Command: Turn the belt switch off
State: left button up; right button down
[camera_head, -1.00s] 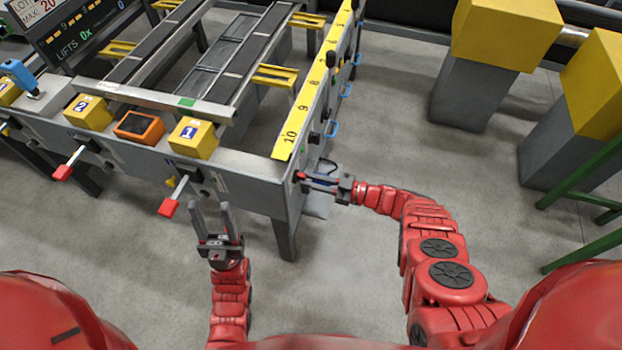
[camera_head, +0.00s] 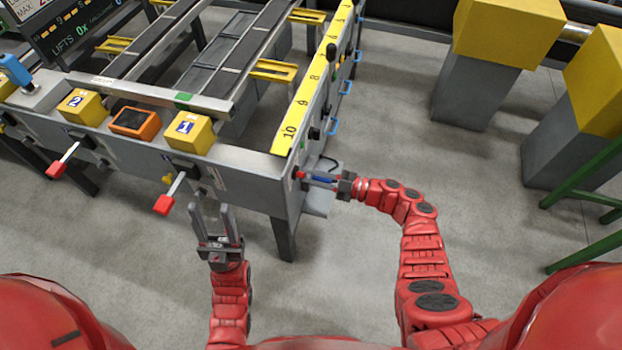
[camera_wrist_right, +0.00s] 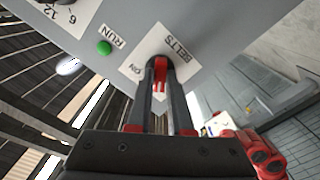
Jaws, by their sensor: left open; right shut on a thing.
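The belt switch is a small red lever (camera_wrist_right: 160,72) on the grey end panel, beside a white plate marked "BELTS" and "ON" in the right wrist view. My right gripper (camera_wrist_right: 158,85) is shut on this lever, with its fingers on both sides of it. In the head view, my right gripper (camera_head: 307,177) reaches the table's right end face from the right; the lever there is mostly hidden by the fingers. A green round light (camera_wrist_right: 104,47) sits beside the "RUN" label. My left gripper (camera_head: 217,212) is open and empty, below the front edge of the table.
The runout table (camera_head: 240,183) carries yellow blocks marked 1 (camera_head: 190,131) and 2 (camera_head: 83,106), with an orange-framed device (camera_head: 135,122) between them. Red-tipped levers (camera_head: 164,204) stick out of its front. Yellow-topped grey posts (camera_head: 474,92) and a green frame (camera_head: 590,182) stand right. Floor between is clear.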

jog(key=shift+f+n+b, duration=0.1)
jog(key=shift+n+b, duration=0.4)
jog(key=shift+n, duration=0.2)
jog(key=c, duration=0.8)
grip_release()
jog(key=shift+d, duration=0.1)
jog(key=b+v, duration=0.2)
jog(key=v, duration=1.5)
jog(key=shift+d+b, duration=0.1)
jog(key=shift+b, duration=0.3)
